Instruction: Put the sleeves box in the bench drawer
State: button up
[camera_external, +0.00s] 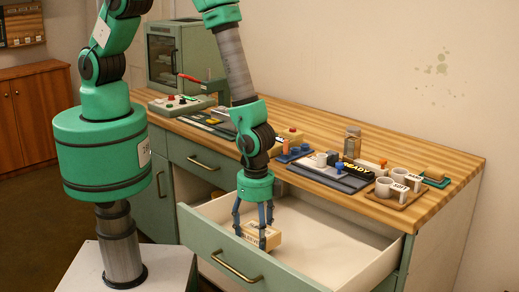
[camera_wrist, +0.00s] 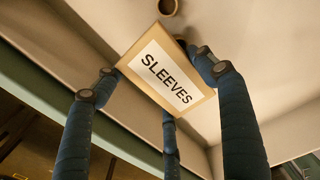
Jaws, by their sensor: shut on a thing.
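The sleeves box (camera_external: 262,236) is a small tan box with a white label reading SLEEVES. It is between the fingers of my gripper (camera_external: 254,234), which is shut on it. In the wrist view the box (camera_wrist: 168,68) sits tilted in the picture, with dark blue fingers around it. The bench drawer (camera_external: 335,248) is pulled open, with a green front and a pale, bare floor. The box and my fingertips are inside the drawer's outline, towards its left end. I cannot tell whether the box touches the drawer floor.
The wooden bench top (camera_external: 440,160) stands behind and above the drawer. On it are a black tray with a READY sign (camera_external: 356,172), a jar (camera_external: 352,142) and white cups (camera_external: 384,187) on a board. The drawer's right part is clear. A small round thing (camera_wrist: 168,7) shows in the wrist view.

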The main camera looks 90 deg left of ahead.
dwell(0.3)
jog(key=b, duration=0.1)
send_near(306, 264)
jog(key=d, duration=0.1)
jog(key=d+f, duration=0.1)
jog(key=d, duration=0.1)
jog(key=d+f, duration=0.1)
jog(key=d, duration=0.1)
jog(key=shift+s+d+f, duration=0.15)
jog(key=shift+s, duration=0.2)
jog(key=shift+f, duration=1.75)
jog(key=shift+f+b, duration=0.15)
jog(key=shift+b, duration=0.2)
jog(key=o, duration=1.2)
jog(key=shift+o, duration=0.2)
